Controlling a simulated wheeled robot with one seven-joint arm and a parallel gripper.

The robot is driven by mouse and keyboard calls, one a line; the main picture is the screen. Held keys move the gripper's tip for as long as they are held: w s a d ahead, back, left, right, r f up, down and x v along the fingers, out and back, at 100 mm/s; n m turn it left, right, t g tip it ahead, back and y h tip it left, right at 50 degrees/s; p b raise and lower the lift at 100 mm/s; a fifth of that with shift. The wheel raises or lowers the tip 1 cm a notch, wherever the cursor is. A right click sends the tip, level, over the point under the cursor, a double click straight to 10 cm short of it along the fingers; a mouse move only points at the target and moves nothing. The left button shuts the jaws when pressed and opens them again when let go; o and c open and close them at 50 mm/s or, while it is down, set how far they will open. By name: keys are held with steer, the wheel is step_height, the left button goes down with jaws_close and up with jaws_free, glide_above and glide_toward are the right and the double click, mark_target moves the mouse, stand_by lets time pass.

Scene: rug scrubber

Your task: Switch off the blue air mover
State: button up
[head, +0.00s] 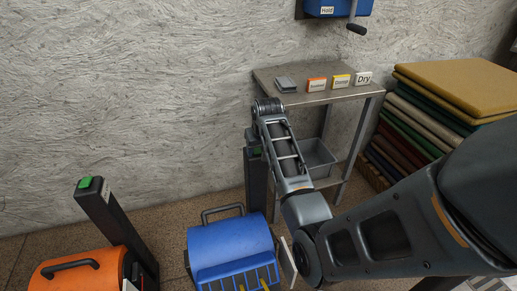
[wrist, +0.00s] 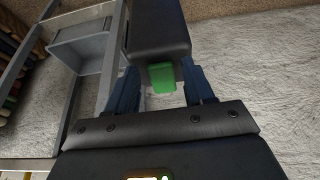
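The blue air mover (head: 230,250) stands on the floor at bottom centre in the head view. Its dark post (head: 256,185) rises behind it, partly covered by my arm. In the wrist view, the green switch (wrist: 162,78) sticks out from the end of the dark post (wrist: 158,32). My gripper (wrist: 162,88) has its two fingers apart, one on each side of the switch in the picture, with nothing held. I cannot tell whether it touches the switch. The fingertips are not clear in the head view.
An orange air mover (head: 85,272) with its own post and green switch (head: 85,183) stands at left. A metal table (head: 300,98) with small labels is behind my arm, a grey bin (head: 318,155) beneath. Folded rugs (head: 460,85) are stacked at right.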

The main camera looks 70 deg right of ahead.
steer(key=c, duration=0.9)
steer(key=shift+o, duration=0.2)
steer(key=p, duration=0.1)
steer(key=r+g+y+p, duration=0.1)
steer(key=p, duration=0.1)
steer(key=shift+w+d+r, duration=0.1)
steer(key=shift+w+d, duration=0.1)
steer(key=shift+w+d+g+y+p, duration=0.15)
steer(key=shift+g+y+p, duration=0.35)
steer(key=shift+p, duration=0.1)
steer(key=shift+w+d+g+y+p, duration=0.1)
steer(key=shift+d+g+y+p, duration=0.05)
steer(key=shift+g+y+p, duration=0.35)
steer(key=o, duration=1)
steer(key=shift+o, duration=0.2)
